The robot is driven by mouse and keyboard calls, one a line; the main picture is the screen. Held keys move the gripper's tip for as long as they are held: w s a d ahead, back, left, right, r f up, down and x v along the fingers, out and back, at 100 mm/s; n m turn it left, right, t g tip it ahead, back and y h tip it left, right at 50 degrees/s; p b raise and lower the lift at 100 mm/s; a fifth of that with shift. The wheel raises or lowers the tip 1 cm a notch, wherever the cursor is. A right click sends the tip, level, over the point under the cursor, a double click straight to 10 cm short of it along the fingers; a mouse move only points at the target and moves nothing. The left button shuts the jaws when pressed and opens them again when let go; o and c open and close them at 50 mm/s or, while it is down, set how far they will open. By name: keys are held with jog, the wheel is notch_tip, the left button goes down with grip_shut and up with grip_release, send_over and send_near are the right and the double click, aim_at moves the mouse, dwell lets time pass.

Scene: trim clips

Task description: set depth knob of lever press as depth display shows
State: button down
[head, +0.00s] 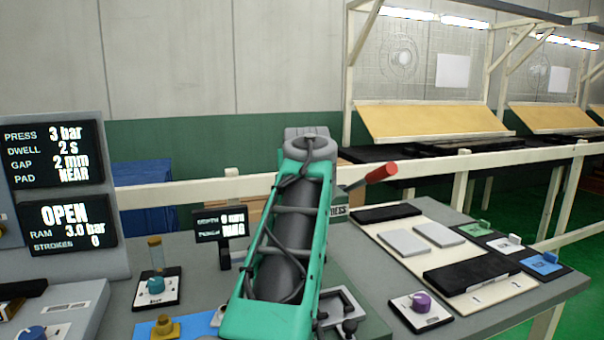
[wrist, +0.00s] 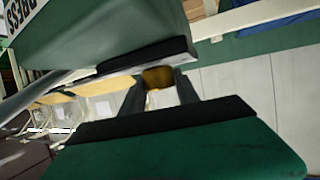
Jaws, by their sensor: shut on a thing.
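The lever press shows a red-handled lever (head: 382,171) and a label ending in "ESS" (head: 338,212) in the head view; my green arm hides most of it. In the wrist view the green press body (wrist: 110,35) fills the upper left. My gripper (wrist: 157,80) is shut on a small brownish-gold knob (wrist: 158,74), seen between its two dark fingers. In the head view the gripper and this knob are hidden behind my arm. The small depth display (head: 219,222) stands left of my arm; its top line seems to read 0 mm, the lower line is unclear.
A large panel at left has two screens; the upper (head: 55,153) reads 3 bar, 2 s, 2 mm, NEAR, the lower (head: 58,227) OPEN. A teal knob (head: 156,285) and a purple knob (head: 420,301) sit on plates. A cream board (head: 450,240) with grey pads lies at right.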

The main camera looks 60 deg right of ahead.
jog(key=shift+s+n+t+y, duration=0.1)
jog(key=shift+n+t+y, duration=0.2)
jog(key=shift+n+t, duration=0.25)
jog(key=shift+t, duration=0.25)
jog(key=c, duration=0.9)
grip_release()
jog(key=v, duration=0.7)
jog(key=shift+s+a+r, duration=0.15)
jog(key=shift+a+r, duration=0.05)
jog(key=shift+a, duration=0.1)
jog(key=shift+p, duration=0.35)
